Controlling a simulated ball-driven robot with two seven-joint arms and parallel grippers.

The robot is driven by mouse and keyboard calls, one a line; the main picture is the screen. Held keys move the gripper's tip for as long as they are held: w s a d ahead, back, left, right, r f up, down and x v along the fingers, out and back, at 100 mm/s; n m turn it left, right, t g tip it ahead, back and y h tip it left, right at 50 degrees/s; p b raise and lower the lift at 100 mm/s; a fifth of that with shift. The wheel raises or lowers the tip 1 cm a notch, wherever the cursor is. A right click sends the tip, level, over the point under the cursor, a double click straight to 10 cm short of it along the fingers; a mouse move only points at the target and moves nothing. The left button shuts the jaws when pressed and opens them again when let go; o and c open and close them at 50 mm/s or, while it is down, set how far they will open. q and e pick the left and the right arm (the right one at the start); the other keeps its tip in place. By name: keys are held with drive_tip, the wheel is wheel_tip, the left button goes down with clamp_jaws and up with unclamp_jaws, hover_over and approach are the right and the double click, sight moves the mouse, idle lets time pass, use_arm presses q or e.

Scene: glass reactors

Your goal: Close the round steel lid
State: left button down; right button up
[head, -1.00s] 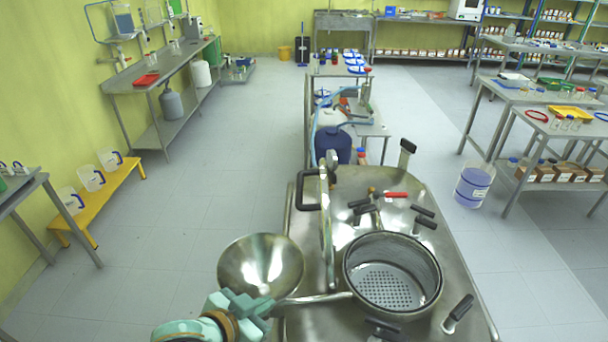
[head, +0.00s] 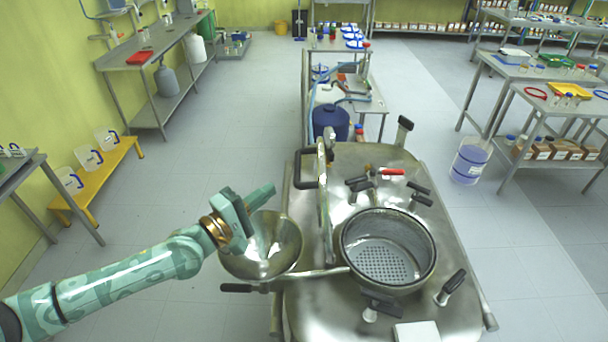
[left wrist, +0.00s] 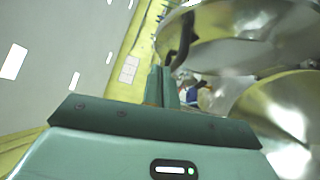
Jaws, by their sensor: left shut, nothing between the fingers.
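The round steel lid (head: 325,200) stands upright, nearly edge-on in the head view, left of the open round port (head: 388,250) on the steel reactor top (head: 445,225). A black handle (head: 305,168) is on its left side. In the left wrist view a shiny curved steel surface, probably the lid (left wrist: 235,30), fills the upper right, with a dark handle (left wrist: 181,42) in front. My left gripper (head: 266,193) is shut and empty, over the rim of a steel bowl (head: 268,252), left of the lid and apart from it. My right gripper is out of view.
The bowl also shows in the left wrist view (left wrist: 285,110). A rod with a black grip (head: 237,288) runs below the bowl. Black clamp knobs (head: 452,285) surround the port. A bench with a blue container (head: 331,122) stands behind.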

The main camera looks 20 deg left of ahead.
sight(300, 176)
use_arm(q)
drive_tip(key=w+d, duration=0.2)
drive_tip(key=w+d+p, duration=0.1)
drive_tip(key=w+d, duration=0.1)
drive_tip(key=w+d+r+p, duration=0.1)
drive_tip(key=w+d, duration=0.1)
drive_tip(key=shift+w+r, duration=0.1)
drive_tip(key=shift+w, duration=0.1)
drive_tip(key=shift+w+d, duration=0.1)
drive_tip(key=shift+d, duration=0.35)
